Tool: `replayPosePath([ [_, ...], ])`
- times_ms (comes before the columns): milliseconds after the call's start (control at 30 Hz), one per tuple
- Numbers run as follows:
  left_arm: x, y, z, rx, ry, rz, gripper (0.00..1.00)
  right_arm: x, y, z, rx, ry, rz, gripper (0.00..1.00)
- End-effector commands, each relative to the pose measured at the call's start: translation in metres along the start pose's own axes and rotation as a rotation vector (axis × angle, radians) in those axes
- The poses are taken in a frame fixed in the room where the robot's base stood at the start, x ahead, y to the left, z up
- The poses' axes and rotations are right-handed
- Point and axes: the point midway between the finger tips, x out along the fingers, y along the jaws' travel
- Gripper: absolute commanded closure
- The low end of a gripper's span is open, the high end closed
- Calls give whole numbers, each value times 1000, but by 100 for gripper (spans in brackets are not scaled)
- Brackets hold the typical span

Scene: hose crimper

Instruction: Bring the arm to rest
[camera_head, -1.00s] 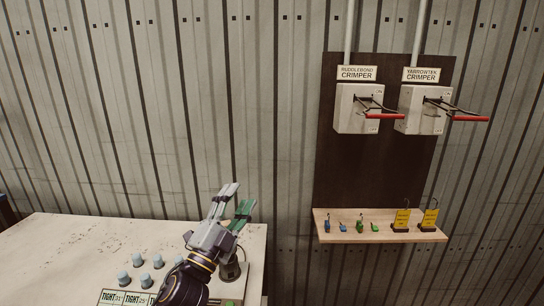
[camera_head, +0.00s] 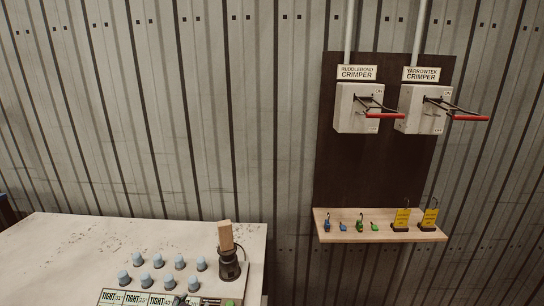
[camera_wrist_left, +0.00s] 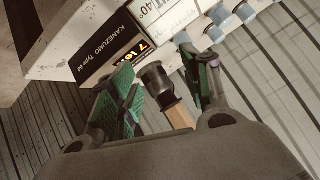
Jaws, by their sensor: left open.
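My left gripper (camera_wrist_left: 158,92) shows in the left wrist view with its two green-padded fingers spread apart and nothing gripped between them. Beyond the fingers, in the gap, I see a wooden block (camera_wrist_left: 180,116) with a black holder (camera_wrist_left: 154,78). In the head view the wooden block (camera_head: 226,235) stands upright in the black holder (camera_head: 230,268) at the table's right end. The left arm is almost wholly out of the head view; a small dark shape at the bottom edge may be part of it. My right gripper is in neither view.
The pale table (camera_head: 70,245) carries several grey-blue knobs (camera_head: 158,261) above TIGHT labels (camera_head: 135,298). To the right, two crimpers (camera_head: 358,108) with red handles hang on a dark board. Below them, a wooden shelf (camera_head: 385,236) holds small blue and green parts and yellow tags.

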Motion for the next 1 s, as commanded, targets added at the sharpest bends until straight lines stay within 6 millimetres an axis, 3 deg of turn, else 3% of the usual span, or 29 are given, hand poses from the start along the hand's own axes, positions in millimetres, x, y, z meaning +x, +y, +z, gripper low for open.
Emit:
replayPosePath([
  [100, -8, 12, 45, -54, -144, 55, 52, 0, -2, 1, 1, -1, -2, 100],
  [333, -29, 31, 103, -122, -348, 137, 52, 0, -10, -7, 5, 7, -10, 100],
  [600, -50, 45, 141, -162, -489, 196, 52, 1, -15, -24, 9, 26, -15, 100],
  [800, -65, 54, 162, -186, -573, 233, 52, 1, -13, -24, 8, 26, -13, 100],
  [1000, -49, 59, 173, -183, -581, 234, 52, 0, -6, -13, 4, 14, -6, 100],
])
